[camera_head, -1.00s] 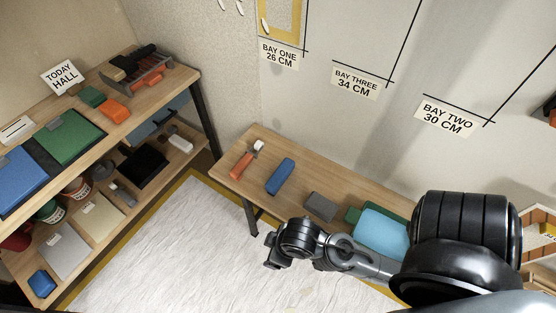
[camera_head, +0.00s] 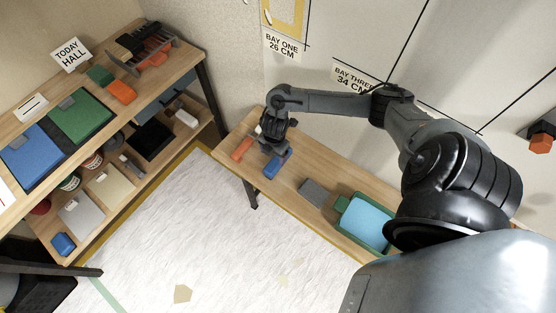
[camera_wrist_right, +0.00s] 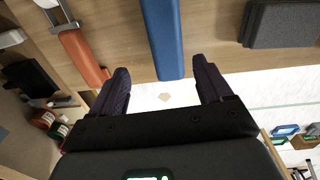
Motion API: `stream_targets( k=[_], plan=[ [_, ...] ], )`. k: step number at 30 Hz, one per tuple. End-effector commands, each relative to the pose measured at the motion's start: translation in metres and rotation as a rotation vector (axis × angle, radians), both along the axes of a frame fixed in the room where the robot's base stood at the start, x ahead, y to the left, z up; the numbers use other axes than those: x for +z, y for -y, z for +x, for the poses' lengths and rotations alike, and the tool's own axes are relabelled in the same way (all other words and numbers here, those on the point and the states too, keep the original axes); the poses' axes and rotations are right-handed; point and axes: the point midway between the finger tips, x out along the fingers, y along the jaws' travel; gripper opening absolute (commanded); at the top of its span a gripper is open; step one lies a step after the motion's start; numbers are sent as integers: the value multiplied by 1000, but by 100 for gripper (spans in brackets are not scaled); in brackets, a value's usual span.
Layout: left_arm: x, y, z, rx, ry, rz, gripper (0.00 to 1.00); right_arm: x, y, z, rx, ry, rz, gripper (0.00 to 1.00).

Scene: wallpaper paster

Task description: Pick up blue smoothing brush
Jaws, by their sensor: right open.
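The blue smoothing brush (camera_head: 277,165) lies on the wooden wall table (camera_head: 322,220). In the right wrist view it is a long blue bar (camera_wrist_right: 163,38) ahead of and between the open fingers, apart from them. My right gripper (camera_head: 272,150) is over the table at the brush's far end, and partly hides it in the head view. In the right wrist view its two dark fingers (camera_wrist_right: 162,88) are spread with nothing between them. My left gripper is not in view.
An orange-handled tool (camera_head: 241,149) lies left of the brush, close to the left finger. A grey block (camera_head: 314,191) and a green tray (camera_head: 346,222) with light-blue contents lie to the right. A shelf unit (camera_head: 205,80) stands at left.

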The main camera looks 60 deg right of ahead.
Motion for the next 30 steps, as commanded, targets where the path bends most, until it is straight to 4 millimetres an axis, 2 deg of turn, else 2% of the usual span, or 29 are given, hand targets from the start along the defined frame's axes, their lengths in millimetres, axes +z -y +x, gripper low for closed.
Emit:
stream_targets(
  k=[1, 5, 12, 20, 30],
  plan=[
    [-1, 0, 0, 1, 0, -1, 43, 1, 11, -3, -5, -23, -6, 79],
    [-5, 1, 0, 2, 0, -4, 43, -9, 22, -7, -12, -50, -8, 79],
    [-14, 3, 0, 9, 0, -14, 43, -40, 22, -8, -11, -51, -8, 79],
    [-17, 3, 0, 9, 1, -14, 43, -55, 22, -8, -9, -50, -8, 79],
    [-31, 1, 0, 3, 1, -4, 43, -95, 21, -9, -10, -48, -10, 79]
  ],
)
